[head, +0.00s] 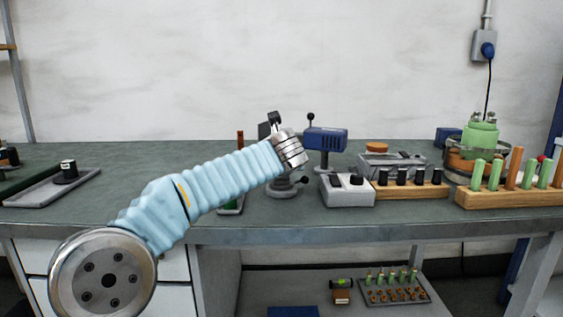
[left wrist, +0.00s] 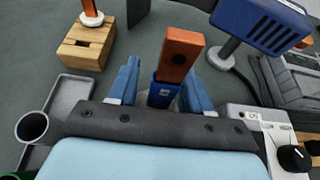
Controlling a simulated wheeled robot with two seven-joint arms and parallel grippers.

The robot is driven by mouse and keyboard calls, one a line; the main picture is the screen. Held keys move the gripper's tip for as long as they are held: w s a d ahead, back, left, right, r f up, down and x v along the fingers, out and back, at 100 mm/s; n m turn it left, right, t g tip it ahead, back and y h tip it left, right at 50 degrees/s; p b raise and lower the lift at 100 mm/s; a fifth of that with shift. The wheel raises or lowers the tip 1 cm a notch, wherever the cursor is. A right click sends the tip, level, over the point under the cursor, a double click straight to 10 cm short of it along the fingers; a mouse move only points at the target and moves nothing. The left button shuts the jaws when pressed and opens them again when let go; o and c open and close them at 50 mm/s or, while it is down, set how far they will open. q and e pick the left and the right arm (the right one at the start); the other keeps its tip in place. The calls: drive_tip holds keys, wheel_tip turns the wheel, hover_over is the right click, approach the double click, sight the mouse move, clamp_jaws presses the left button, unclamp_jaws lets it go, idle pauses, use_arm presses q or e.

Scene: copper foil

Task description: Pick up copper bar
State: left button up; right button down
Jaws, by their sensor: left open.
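In the left wrist view an orange-brown copper bar (left wrist: 181,52) with a small hole near its end stands up out of a dark blue holder or sleeve (left wrist: 163,92). My left gripper (left wrist: 160,82) has its two blue fingers apart, one on each side of the bar and the blue piece. Gaps show between the fingers and the bar. In the head view my left arm reaches over the bench, and its gripper (head: 270,124) is partly hidden behind the wrist. The bar cannot be made out for sure there. My right gripper is not in view.
A blue device on a stand (head: 325,139) is close right of the gripper, also in the left wrist view (left wrist: 262,24). A wooden block (left wrist: 86,44) and grey tray (left wrist: 68,96) lie to the left. A grey knobbed box (head: 347,189) stands to the right.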

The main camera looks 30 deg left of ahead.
use_arm(q)
clamp_jaws()
drive_tip(key=shift+r, duration=0.1)
idle(0.3)
